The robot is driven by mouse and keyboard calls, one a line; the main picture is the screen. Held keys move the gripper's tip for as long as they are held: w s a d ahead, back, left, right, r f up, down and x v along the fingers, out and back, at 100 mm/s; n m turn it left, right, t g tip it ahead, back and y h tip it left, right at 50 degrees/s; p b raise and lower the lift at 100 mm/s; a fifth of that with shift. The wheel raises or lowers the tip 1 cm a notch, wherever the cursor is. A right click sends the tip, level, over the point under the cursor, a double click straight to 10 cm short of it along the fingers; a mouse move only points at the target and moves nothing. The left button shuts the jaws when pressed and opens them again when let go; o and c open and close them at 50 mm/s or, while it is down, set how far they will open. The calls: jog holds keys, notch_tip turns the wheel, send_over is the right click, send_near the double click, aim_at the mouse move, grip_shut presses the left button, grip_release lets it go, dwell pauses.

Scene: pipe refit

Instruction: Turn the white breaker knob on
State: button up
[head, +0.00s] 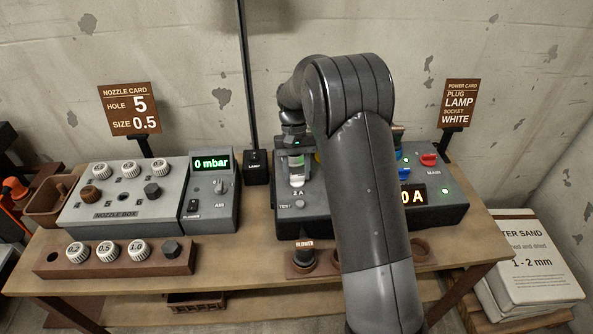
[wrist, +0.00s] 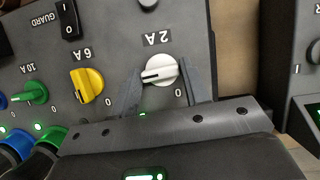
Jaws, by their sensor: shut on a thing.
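The white breaker knob (wrist: 160,71) is on the grey panel under an upside-down "2A" label in the wrist view. My gripper (wrist: 163,77) is shut on it, with one finger at its left and one at its right. The knob's dark line lies nearly level, its end toward the left finger. A "0" mark shows beside the right finger; any mark behind the left finger is hidden. In the head view my gripper (head: 296,160) is over the knob (head: 297,178) above "2A", and my arm hides much of the panel.
A yellow "6A" knob (wrist: 87,86) and a green "10A" knob (wrist: 35,91) sit left in the wrist view, with a black guard switch (wrist: 70,18). In the head view, a red main knob (head: 428,160) and the nozzle box (head: 115,202) flank my arm.

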jog(key=shift+m, duration=0.5)
jog(key=o, duration=1)
jog(key=v, duration=1)
jog(key=shift+w+d+r, duration=0.15)
jog(key=shift+d+r, duration=0.05)
jog(key=shift+r, duration=0.2)
